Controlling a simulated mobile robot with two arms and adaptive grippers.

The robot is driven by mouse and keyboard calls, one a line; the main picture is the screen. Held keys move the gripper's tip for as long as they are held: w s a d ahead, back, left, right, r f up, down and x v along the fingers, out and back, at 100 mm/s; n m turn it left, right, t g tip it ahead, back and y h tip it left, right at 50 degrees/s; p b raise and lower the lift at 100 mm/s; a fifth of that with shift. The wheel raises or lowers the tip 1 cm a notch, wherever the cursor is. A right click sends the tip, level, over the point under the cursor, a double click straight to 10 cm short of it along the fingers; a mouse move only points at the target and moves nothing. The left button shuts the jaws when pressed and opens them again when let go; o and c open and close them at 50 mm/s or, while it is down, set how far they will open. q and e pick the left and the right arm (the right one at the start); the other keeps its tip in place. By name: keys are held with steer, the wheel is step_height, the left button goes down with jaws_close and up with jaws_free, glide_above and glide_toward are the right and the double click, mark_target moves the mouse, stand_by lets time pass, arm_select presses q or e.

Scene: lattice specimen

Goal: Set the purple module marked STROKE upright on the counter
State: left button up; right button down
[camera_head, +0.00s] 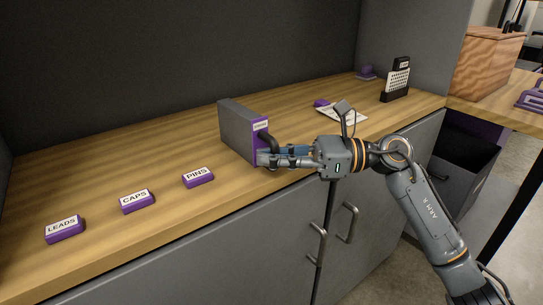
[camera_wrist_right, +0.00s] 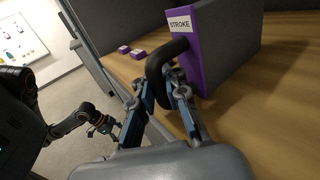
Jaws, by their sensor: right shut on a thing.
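The module marked STROKE is a grey box (camera_head: 236,132) with a purple front panel and a white label, standing upright on the wooden counter (camera_head: 95,195). In the right wrist view its purple face (camera_wrist_right: 190,62) shows the STROKE label and a black loop handle (camera_wrist_right: 160,72). My right gripper (camera_head: 268,158) is at the module's front, shut on that handle; its fingers (camera_wrist_right: 165,100) also show in the wrist view. The module's underside and its exact contact with the counter are partly hidden. My left gripper does not show in the head view; an arm shows at the left in the wrist view.
Purple blocks labelled LEADS (camera_head: 64,229), CAPS (camera_head: 137,201) and PINS (camera_head: 198,178) lie along the counter to the left. A purple item and white card (camera_head: 345,115) lie to the right, before a dark rack (camera_head: 396,85). Cabinet handles (camera_head: 347,222) protrude below the front edge.

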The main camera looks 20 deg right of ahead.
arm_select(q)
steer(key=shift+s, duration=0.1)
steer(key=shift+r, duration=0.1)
arm_select(e)
steer(key=shift+f, duration=0.1)
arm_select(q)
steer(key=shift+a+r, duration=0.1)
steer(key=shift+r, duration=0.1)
arm_select(e)
jaws_free()
stand_by(0.5)
stand_by(0.5)
